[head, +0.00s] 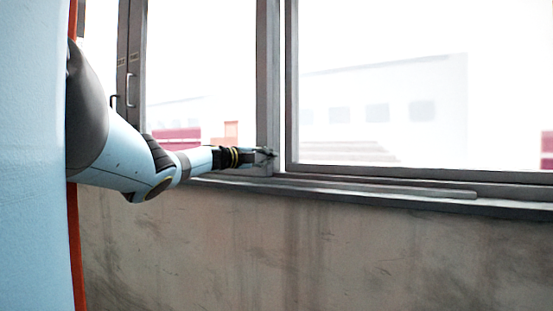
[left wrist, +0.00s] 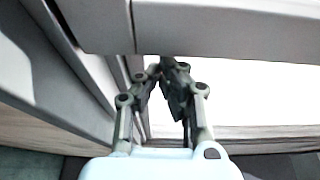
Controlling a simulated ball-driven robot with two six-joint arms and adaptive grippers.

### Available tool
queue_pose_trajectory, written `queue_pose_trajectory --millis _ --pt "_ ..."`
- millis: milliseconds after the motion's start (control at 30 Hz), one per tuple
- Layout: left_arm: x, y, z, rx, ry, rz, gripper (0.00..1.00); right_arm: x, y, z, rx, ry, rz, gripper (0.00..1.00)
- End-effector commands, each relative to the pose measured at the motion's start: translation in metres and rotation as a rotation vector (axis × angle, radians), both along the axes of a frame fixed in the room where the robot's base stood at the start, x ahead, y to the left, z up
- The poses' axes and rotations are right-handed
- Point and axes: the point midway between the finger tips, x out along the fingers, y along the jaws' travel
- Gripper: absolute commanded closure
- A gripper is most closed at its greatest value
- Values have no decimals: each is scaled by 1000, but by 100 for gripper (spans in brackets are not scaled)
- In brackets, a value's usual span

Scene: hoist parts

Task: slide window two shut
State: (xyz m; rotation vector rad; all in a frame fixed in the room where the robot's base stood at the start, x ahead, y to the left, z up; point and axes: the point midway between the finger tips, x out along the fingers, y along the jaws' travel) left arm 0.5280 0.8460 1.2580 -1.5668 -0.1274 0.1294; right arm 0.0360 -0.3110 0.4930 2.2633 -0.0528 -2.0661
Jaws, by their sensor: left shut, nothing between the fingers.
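A grey-framed sliding window fills the upper part of the head view. Its left pane (head: 200,70) ends at a vertical grey stile (head: 267,70). A large right sash, with its edge stile (head: 291,80), stands beside it, and a narrow bright gap shows between the two. Which panel is window two I cannot tell. My left gripper (head: 268,155) is shut and empty, its tips at the foot of the left pane's stile. In the left wrist view the closed fingertips (left wrist: 164,68) are close to grey frame bars (left wrist: 210,28); contact is unclear. My right gripper is not in view.
A grey sill and track (head: 400,192) run under the window, above a stained concrete wall (head: 300,245). Handles (head: 129,90) sit on frame posts at the left. An orange vertical strip (head: 76,250) stands at the far left. Pale buildings show outside.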

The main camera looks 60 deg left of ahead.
Motion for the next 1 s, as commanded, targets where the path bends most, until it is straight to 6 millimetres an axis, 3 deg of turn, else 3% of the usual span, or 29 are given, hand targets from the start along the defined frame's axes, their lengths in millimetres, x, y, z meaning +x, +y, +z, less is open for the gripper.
queue_pose_trajectory --millis 167,600,1000 --pt "-2 4 12 6 -2 10 100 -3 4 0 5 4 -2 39" --pt "-1 1 94 5 -8 8 100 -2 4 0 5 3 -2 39" --pt "0 -1 103 3 -2 5 100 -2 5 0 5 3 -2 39"
